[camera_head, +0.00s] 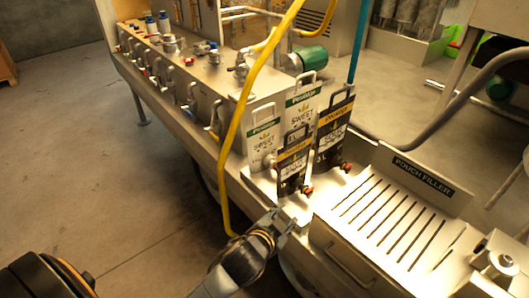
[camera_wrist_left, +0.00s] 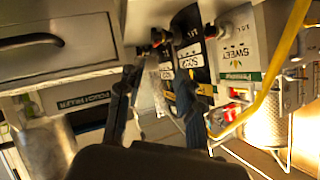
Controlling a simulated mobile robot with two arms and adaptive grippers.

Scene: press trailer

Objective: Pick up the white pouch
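A white pouch (camera_head: 264,142) with a green band and a top handle stands upright in the front left of a small group. A second white pouch (camera_head: 302,100) stands behind it. A black pouch (camera_head: 292,165) with an orange band stands at the front right, and another black pouch (camera_head: 333,130) is behind that. My left gripper (camera_head: 284,219) is open and empty, low in front of the pouches. In the left wrist view its fingers (camera_wrist_left: 158,80) are spread apart, with black pouches beyond them and a white pouch (camera_wrist_left: 238,45) to the right. My right gripper is out of view.
A yellow hose (camera_head: 232,130) hangs just left of the pouches. A slotted metal tray (camera_head: 390,225) with a "POUCH FILLER" sign (camera_head: 422,177) is at the right. A metal manifold with valves (camera_head: 185,65) is at the back left. The floor at left is clear.

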